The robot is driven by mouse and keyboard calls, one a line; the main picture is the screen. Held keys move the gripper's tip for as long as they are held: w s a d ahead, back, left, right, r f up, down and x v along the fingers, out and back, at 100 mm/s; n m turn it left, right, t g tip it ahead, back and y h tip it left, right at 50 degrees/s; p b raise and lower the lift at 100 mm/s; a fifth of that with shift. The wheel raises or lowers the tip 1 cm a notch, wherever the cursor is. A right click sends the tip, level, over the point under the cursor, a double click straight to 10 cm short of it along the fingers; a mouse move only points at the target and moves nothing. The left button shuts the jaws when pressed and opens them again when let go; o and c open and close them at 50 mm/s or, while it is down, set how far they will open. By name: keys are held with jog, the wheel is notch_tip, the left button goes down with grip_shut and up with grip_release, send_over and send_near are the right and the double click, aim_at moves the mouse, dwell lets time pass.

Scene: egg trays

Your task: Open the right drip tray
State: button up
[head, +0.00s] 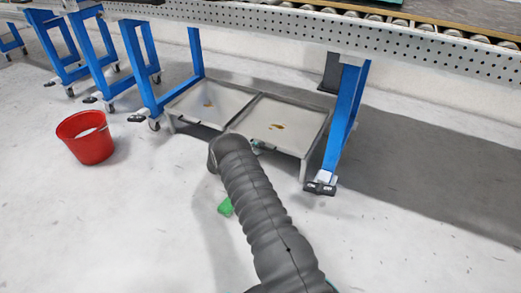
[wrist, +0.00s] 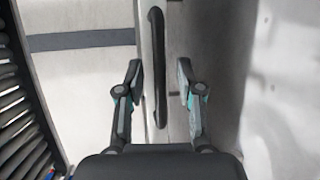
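Two shallow grey metal drip trays sit side by side under the conveyor in the head view: the left tray (head: 188,107) and the right drip tray (head: 300,122), each with a small brownish spot inside. In the wrist view a dark bar handle (wrist: 156,60) runs along the front face of a tray. My gripper (wrist: 160,78) is open, one finger on each side of the handle, with visible gaps and no clear contact. In the head view my arm hides most of the gripper, and only a bit of it (head: 257,145) shows at the right tray's front edge.
A blue conveyor leg (head: 345,118) with a dark caster stands just right of the trays. A red bucket (head: 86,148) stands on the floor at left. A small green object (head: 225,207) lies beside my arm. The floor in front of the trays is otherwise largely clear.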

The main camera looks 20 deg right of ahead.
jog(key=shift+w+d, duration=0.15)
jog(key=shift+d, duration=0.3)
grip_shut()
